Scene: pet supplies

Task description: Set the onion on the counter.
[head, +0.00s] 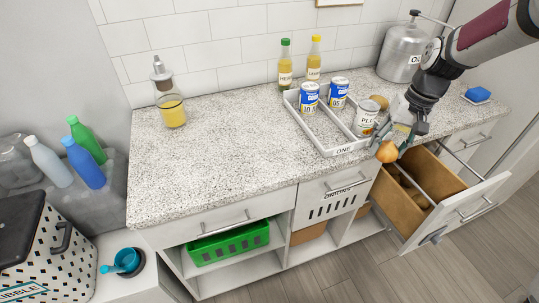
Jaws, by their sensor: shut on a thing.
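The onion (387,152) is a small orange-brown ball at the right of the head view. My gripper (394,141) is shut on it from above. The onion is held past the front edge of the counter (235,145), over the back left part of the open drawer (447,207). The counter is a long speckled grey-white top with a wide bare stretch in its middle and left. The fingertips are small in this view and partly hide the onion's top.
A white tray (328,151) with several cans stands left of my gripper. Two bottles (285,67) stand behind it. A large metal canister (402,55) and a blue sponge (478,94) are at the right.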

